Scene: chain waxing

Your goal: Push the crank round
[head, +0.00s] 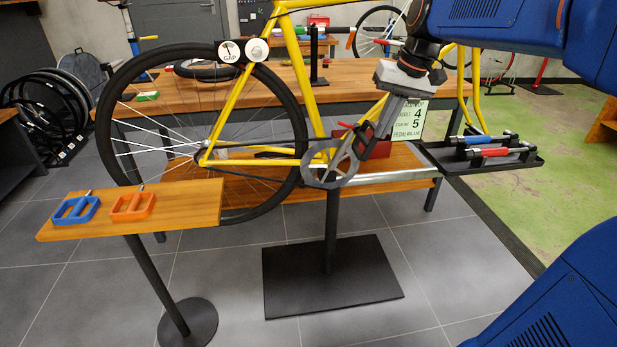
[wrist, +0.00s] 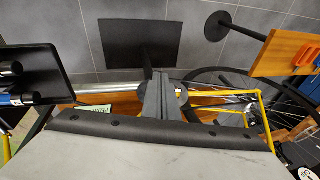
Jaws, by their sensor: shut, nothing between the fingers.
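The yellow bicycle's chainring (head: 330,166), a grey toothed ring with the crank at its hub, stands at the bottom of the frame in the head view. My gripper (head: 374,143) reaches down from the upper right, with its tips close to the ring's right side. Its fingers are together and empty. In the wrist view, my gripper (wrist: 153,74) points at the chainring, which shows as a dark disc (wrist: 182,95) partly behind the fingers. I cannot tell whether the fingers touch the crank, whose arm is largely hidden.
A black tray (head: 500,160) with blue-handled and red-handled tools is at right.

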